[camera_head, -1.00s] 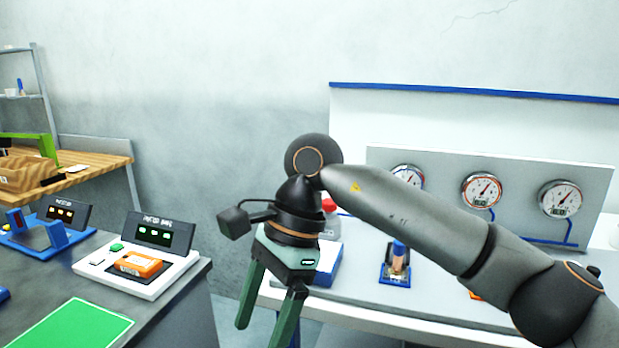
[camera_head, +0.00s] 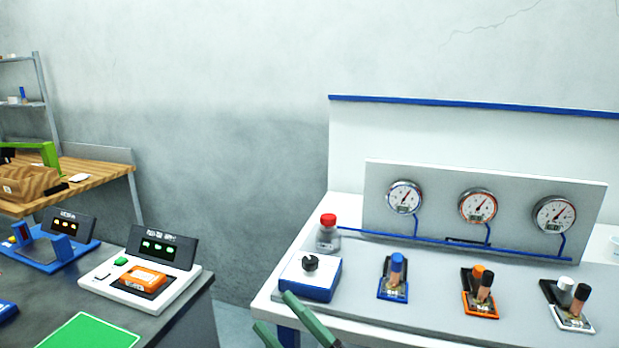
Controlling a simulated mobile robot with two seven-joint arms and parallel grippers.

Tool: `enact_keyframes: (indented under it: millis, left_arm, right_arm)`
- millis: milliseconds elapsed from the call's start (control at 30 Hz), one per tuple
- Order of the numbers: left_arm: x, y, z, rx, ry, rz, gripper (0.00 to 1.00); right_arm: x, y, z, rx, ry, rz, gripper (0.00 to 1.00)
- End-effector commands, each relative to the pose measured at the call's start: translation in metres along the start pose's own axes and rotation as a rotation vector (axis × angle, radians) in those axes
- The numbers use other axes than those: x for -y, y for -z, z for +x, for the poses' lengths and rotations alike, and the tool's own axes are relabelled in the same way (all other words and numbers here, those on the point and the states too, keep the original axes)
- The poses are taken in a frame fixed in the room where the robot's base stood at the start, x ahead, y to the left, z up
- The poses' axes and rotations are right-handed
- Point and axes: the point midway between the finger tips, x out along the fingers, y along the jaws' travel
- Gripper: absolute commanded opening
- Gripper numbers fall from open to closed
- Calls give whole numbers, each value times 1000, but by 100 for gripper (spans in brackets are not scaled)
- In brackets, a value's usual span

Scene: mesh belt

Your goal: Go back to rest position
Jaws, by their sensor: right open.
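My right gripper (camera_head: 279,312) is low in the head view at the bottom edge. Only its two green fingers show, spread apart with nothing between them. Its body and wrist are cut off by the frame. The longer finger overlaps the front edge of the white bench (camera_head: 380,320), near a blue-and-white box with a black knob (camera_head: 310,278). I cannot tell whether the finger touches anything there. My left gripper is not in view.
The bench holds a red-capped bottle (camera_head: 328,236), three gauges (camera_head: 478,206) on a panel, and small blue, orange and white stands (camera_head: 480,296). At left, a dark table (camera_head: 190,322) carries a white device (camera_head: 112,293) and a green mat (camera_head: 85,332). A floor gap separates them.

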Motion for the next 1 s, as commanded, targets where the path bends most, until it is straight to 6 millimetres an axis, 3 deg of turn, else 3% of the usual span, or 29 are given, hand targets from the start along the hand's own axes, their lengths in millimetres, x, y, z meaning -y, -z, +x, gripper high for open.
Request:
enact_keyframes:
  millis: [100, 167, 300, 500, 600, 700, 800, 1000]
  left_arm:
    - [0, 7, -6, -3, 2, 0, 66]
    - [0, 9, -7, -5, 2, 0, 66]
    - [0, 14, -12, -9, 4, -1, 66]
    - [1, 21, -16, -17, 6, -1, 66]
    - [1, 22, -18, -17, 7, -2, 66]
    - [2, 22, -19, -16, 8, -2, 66]
    - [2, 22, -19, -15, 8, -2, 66]
    - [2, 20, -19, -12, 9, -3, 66]
  right_arm:
    - [23, -45, -58, 299, 15, 233, 82]
    - [37, -63, -93, 444, 21, 345, 82]
    - [73, -86, -187, 784, 33, 597, 82]
    - [118, -72, -322, 1215, 40, 896, 82]
    - [131, -55, -370, 1368, 39, 992, 82]
    - [138, -41, -399, 1464, 37, 1052, 82]
    - [141, -34, -413, 1511, 36, 1080, 82]
    - [142, -33, -416, 1520, 36, 1086, 82]
